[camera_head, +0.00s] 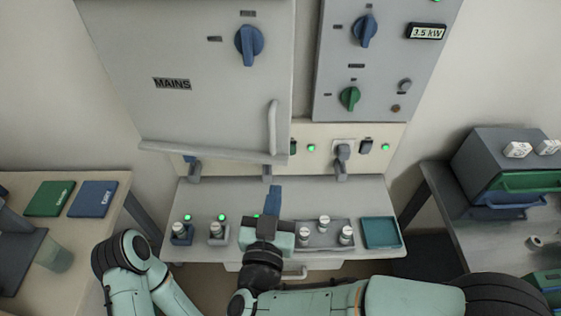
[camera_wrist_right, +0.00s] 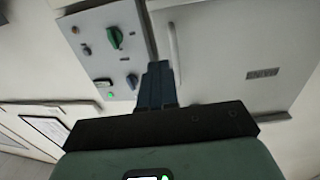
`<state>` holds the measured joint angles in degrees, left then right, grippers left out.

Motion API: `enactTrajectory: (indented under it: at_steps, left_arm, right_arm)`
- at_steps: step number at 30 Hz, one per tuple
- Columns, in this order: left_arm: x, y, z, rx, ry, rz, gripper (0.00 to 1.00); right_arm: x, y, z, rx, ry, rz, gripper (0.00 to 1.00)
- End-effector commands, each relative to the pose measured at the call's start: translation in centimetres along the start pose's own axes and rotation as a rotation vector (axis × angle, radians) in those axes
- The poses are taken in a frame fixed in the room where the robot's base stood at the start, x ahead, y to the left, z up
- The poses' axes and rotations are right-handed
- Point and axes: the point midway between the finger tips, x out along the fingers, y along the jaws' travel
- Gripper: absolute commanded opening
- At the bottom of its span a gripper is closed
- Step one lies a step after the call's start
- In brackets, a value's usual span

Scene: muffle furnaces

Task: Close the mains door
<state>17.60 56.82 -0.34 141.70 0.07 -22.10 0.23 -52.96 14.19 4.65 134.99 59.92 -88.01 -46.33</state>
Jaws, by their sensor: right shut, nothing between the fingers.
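The mains door (camera_head: 190,105) is a large grey panel lettered MAINS at the upper left of the head view. It carries a blue rotary knob (camera_head: 249,45) and a pale vertical handle (camera_head: 272,127) near its right edge. Its lower edge slants and seems to stand out from the bench behind, so it looks ajar; the gap is unclear. My right gripper (camera_head: 275,196) is shut and empty, below the handle and apart from it. In the right wrist view the shut fingers (camera_wrist_right: 157,84) point toward the door (camera_wrist_right: 235,55) and its handle (camera_wrist_right: 174,48). My left gripper is out of view.
A grey control panel (camera_head: 385,75) with knobs and a 3.5 kW display is right of the door. Below, a sloping bench (camera_head: 340,195) holds small capped items and a teal tray (camera_head: 381,233). Side tables stand left (camera_head: 100,190) and right (camera_head: 437,195).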

Motion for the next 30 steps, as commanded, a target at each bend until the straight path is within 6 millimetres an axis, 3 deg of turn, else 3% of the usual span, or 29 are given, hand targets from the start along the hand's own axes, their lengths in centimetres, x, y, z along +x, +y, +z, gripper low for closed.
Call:
enactTrajectory:
  at_steps: [12,18,24,30]
  left_arm:
    - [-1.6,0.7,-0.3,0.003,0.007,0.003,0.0]
    - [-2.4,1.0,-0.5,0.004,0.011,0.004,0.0]
    - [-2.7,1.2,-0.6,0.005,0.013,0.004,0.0]
    - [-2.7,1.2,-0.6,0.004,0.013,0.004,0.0]
  right_arm:
    - [8.4,0.1,-0.1,-0.002,-0.001,0.004,0.0]
    - [11.7,0.0,0.0,-0.003,-0.001,0.0,0.0]
    - [13.2,0.0,0.1,-0.001,-0.002,-0.001,0.0]
    - [13.3,0.0,0.1,-0.001,-0.001,-0.002,0.0]
